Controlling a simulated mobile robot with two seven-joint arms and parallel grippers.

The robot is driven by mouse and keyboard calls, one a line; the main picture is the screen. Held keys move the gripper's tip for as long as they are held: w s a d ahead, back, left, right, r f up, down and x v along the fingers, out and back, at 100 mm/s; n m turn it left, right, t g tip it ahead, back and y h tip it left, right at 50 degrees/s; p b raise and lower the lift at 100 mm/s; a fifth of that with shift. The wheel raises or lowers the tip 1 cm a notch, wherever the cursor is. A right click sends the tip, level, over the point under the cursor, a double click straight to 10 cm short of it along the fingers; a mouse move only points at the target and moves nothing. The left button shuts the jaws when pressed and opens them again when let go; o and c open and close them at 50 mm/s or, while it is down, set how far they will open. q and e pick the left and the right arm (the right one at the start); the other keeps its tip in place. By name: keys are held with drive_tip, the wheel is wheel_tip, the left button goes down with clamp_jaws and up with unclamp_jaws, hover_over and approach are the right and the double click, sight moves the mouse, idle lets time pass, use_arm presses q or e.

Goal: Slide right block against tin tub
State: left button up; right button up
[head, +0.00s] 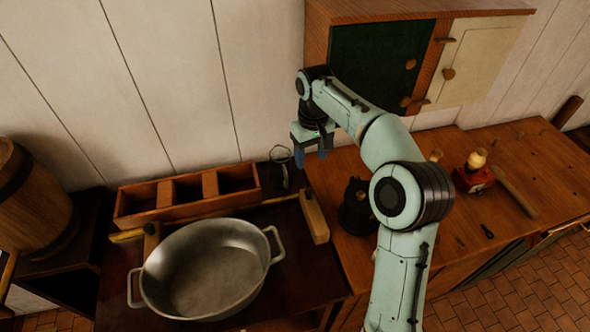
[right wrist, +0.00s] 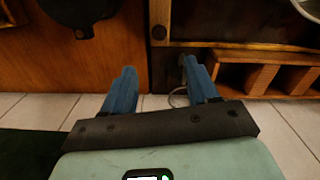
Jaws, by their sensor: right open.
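The tin tub (head: 147,270) is a grey oval with two handles, standing on the dark tabletop at lower left in the head view. The right block (head: 315,218), pale wood, lies to the right of the tub, apart from its right handle. In the right wrist view the block (right wrist: 158,18) appears to be the upright tan piece at top centre. Another wooden block (head: 151,240) is at the tub's left, partly hidden. My right gripper (head: 311,152) is open and empty, raised behind the right block; its blue fingers (right wrist: 157,85) point toward it in the wrist view. My left gripper is out of view.
A wooden compartment box (head: 185,211) lies behind the tub, and a wire whisk-like item (head: 281,158) is near my gripper. A black pot (head: 355,205) stands right of the block on the brown counter. A wall cabinet (head: 385,60) hangs above. A barrel (head: 35,195) is at left.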

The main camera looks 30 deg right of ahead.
drive_tip(key=b, duration=0.1)
approach(309, 190)
drive_tip(key=shift+s, duration=0.35)
wheel_tip(309, 190, down, 8)
drive_tip(key=shift+w+r+b, duration=0.15)
drive_tip(key=shift+r+b, duration=0.1)
drive_tip(key=shift+b, duration=0.25)
drive_tip(key=shift+w+f, duration=0.1)
drive_tip(key=shift+f, duration=0.4)
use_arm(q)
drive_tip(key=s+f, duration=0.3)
use_arm(e)
clamp_jaws()
